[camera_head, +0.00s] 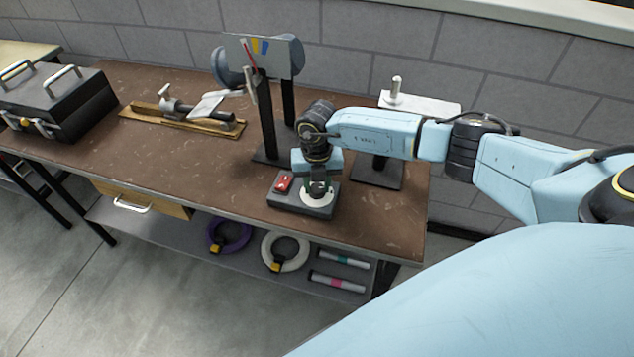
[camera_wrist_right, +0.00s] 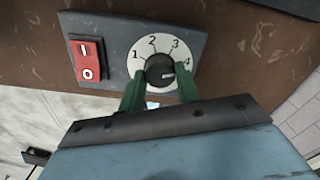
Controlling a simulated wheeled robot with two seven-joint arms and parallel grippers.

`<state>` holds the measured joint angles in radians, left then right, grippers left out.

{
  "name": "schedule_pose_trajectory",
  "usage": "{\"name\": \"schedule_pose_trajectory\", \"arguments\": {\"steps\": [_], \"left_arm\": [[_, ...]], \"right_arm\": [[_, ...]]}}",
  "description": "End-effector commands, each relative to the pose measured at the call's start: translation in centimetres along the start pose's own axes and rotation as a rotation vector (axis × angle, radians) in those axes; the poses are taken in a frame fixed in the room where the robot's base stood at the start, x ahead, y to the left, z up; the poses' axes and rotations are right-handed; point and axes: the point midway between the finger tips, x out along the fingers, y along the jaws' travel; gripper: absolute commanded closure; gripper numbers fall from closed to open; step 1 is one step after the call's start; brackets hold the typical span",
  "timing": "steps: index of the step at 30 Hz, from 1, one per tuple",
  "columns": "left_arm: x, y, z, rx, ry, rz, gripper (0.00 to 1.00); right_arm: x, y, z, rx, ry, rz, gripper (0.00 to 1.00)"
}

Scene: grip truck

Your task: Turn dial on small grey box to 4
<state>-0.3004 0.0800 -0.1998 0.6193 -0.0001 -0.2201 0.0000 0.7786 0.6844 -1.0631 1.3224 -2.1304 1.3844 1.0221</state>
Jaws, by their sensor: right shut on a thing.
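The small grey box (camera_head: 290,203) sits near the front edge of the brown workbench, with a red switch (camera_head: 284,183) on its left side. In the wrist view the box (camera_wrist_right: 110,52) shows a white dial face (camera_wrist_right: 139,62) numbered 1 to 4 around a black knob (camera_wrist_right: 158,66). A light mark on the knob points right, close to the 4. My right gripper (camera_head: 318,187) reaches down over the dial. In the wrist view its green fingers (camera_wrist_right: 160,88) stand on either side of the knob, shut on it. My left gripper is out of view.
Black stands (camera_head: 267,125) rise behind the box, one bearing a coloured panel (camera_head: 265,50). A wooden tool board (camera_head: 165,118) and a black case (camera_head: 60,105) lie left. Rings and tubes lie on the shelf below. The bench between box and case is mostly clear.

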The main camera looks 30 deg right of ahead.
Motion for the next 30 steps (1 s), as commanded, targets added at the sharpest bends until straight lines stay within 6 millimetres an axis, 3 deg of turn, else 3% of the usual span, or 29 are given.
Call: {"name": "schedule_pose_trajectory", "arguments": {"steps": [6, 7, 11, 22, 26, 30], "left_arm": [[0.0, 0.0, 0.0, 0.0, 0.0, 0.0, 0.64], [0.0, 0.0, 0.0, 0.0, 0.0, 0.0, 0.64], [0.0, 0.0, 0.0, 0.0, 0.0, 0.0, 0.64], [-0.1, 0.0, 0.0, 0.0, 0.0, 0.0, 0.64], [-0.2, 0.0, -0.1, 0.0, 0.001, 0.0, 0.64], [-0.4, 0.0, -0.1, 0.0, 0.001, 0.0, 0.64]], "right_arm": [[-0.1, 0.0, 0.1, 0.001, -0.004, 0.001, 0.9], [-0.1, 0.0, 0.1, 0.001, -0.004, 0.001, 0.63], [-0.1, 0.0, 0.1, 0.001, -0.003, 0.001, 0.46], [-0.6, 0.0, 0.1, -0.001, -0.002, 0.001, 0.45], [-2.4, 0.1, 0.1, -0.001, -0.004, 0.003, 0.45], [-5.6, 0.1, 0.2, -0.002, -0.006, 0.004, 0.45]]}}
